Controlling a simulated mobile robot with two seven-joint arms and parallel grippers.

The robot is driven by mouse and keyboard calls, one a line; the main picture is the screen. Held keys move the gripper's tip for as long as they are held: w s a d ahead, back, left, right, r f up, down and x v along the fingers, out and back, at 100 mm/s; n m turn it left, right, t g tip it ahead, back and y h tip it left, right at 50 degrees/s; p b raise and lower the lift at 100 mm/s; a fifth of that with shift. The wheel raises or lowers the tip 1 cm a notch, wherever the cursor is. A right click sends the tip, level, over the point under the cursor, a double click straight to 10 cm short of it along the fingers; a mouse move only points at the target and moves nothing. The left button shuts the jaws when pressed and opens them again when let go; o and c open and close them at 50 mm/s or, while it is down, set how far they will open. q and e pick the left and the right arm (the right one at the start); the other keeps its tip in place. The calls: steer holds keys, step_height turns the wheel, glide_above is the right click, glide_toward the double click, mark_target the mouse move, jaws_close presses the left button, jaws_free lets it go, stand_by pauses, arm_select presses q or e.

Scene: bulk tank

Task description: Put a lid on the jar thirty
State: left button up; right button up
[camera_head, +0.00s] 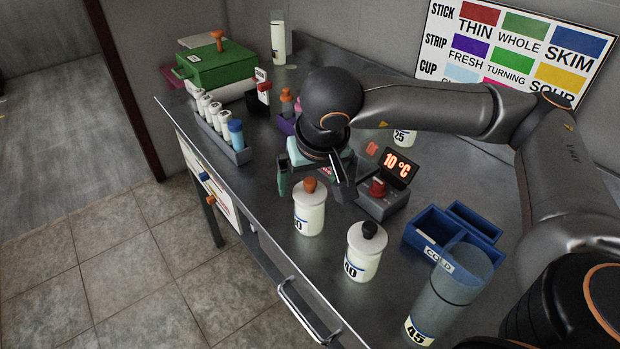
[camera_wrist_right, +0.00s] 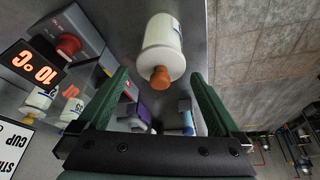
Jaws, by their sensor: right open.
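A cream jar (camera_head: 309,222) with a white lid and orange knob stands upright near the table's front edge. Its label ends in 0; the first digit is hard to read. It also shows in the right wrist view (camera_wrist_right: 162,38), lid and knob facing the camera. The white lid (camera_head: 310,192) sits on its top. My right gripper (camera_head: 313,176) is open, its green fingers just behind and above this jar in the head view. In the right wrist view the orange knob (camera_wrist_right: 160,77) appears between the fingertips, with nothing gripped. My left gripper is not in view.
Jar 40 (camera_head: 362,262) with a black-knobbed lid stands to the right. A 10 °C display (camera_head: 398,165) and rack (camera_head: 238,154) are nearby.

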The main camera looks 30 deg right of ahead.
steer(key=v, duration=1.2)
steer(key=shift+r+p, duration=0.3)
steer(key=shift+p, duration=0.05)
